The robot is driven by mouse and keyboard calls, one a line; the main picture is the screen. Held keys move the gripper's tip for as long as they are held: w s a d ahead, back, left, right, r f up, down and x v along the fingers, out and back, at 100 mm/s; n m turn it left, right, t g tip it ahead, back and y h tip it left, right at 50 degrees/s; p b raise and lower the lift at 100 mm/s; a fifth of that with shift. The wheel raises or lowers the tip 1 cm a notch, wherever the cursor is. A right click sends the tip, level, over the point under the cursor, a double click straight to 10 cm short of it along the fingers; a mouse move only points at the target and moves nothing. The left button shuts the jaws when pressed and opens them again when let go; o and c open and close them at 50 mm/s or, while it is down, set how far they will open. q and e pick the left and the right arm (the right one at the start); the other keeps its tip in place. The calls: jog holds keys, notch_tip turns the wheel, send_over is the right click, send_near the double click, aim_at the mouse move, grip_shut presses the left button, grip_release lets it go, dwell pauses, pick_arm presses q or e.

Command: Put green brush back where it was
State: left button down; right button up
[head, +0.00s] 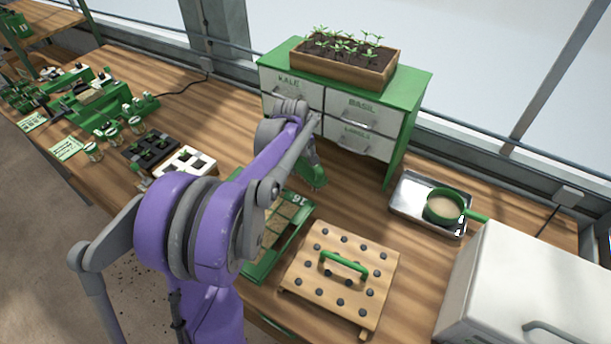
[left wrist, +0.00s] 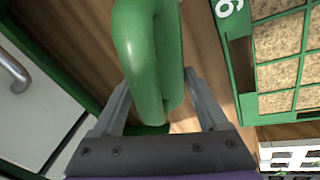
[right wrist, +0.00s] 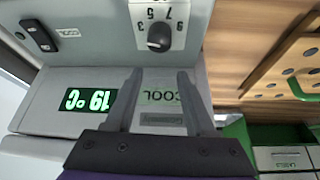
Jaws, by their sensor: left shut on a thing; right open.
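The green brush (head: 313,172) is in front of the drawer cabinet, above the tabletop. Its thick green handle (left wrist: 145,50) fills the middle of the left wrist view, and its lower part is partly hidden. My left gripper (left wrist: 157,88) is shut on this handle, with one grey finger on each side. In the head view my purple arm hides much of that gripper. My right gripper (right wrist: 160,82) is open and empty, in front of a grey appliance, and is out of the head view.
The green seed tray (head: 290,240) lies partly behind my arm. The wooden peg board (head: 300,283) is right of it. A metal tray (head: 405,200) holds a green-rimmed sieve (head: 445,207). The drawer cabinet (head: 408,110) stands behind. The grey appliance (right wrist: 45,105) has a dial and a display.

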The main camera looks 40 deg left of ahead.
aim_at(302, 174)
pick_arm(q)
jog(key=shift+f, duration=2.75)
pick_arm(e)
jog(key=shift+f, duration=0.15)
